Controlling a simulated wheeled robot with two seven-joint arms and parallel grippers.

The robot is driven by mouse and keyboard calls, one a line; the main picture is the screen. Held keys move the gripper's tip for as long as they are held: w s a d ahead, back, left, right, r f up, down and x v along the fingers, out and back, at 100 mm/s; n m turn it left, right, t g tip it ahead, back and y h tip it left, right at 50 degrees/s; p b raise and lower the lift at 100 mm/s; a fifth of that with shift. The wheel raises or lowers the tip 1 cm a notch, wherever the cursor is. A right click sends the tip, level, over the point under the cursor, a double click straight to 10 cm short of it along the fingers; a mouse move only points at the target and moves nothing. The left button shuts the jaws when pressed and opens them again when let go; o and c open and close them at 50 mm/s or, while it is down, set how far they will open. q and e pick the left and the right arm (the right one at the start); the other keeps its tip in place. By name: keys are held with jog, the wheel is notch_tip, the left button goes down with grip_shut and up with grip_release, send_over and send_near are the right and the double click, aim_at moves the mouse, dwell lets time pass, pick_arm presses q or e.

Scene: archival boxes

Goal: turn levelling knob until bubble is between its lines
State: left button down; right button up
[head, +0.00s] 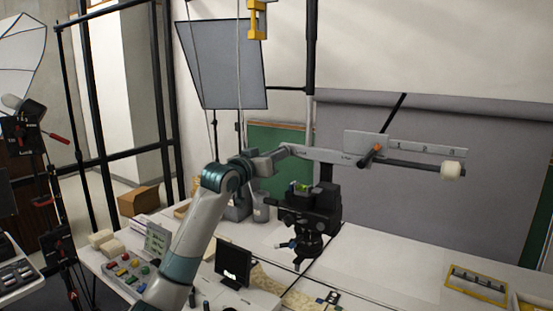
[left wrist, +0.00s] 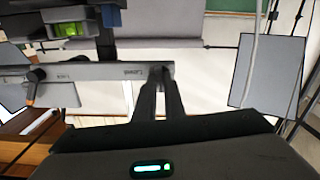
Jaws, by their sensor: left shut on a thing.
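A black levelling head (head: 308,212) stands on the white table, with a green bubble vial (head: 302,187) on top. The vial also shows in the left wrist view (left wrist: 70,29); the bubble's place against its lines is too small to tell. A long grey marked bar (head: 320,154) runs above the head, also seen in the wrist view (left wrist: 100,71). My left gripper (head: 284,151) is shut on the bar's left end, its fingers (left wrist: 161,76) closing there in the wrist view. An orange-and-black knob (head: 372,155) sits on the bar. I cannot tell which knob is the levelling one. My right gripper is not in view.
A white cylinder (head: 452,170) ends the rod at right. A small black screen (head: 235,265) and a button panel (head: 128,268) stand at the table's front left. A yellow-framed tray (head: 477,284) lies at right. The table between is mostly clear.

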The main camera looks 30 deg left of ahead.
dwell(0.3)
pick_arm(q)
jog(key=c, duration=1.8)
grip_release()
jog(key=shift+c, duration=0.2)
jog(key=shift+s, duration=0.1)
jog(key=s+a+b, duration=0.1)
jog(key=s+b, duration=0.7)
jog(key=s, duration=0.9)
jog(key=shift+a, duration=0.2)
jog(key=shift+s, duration=0.1)
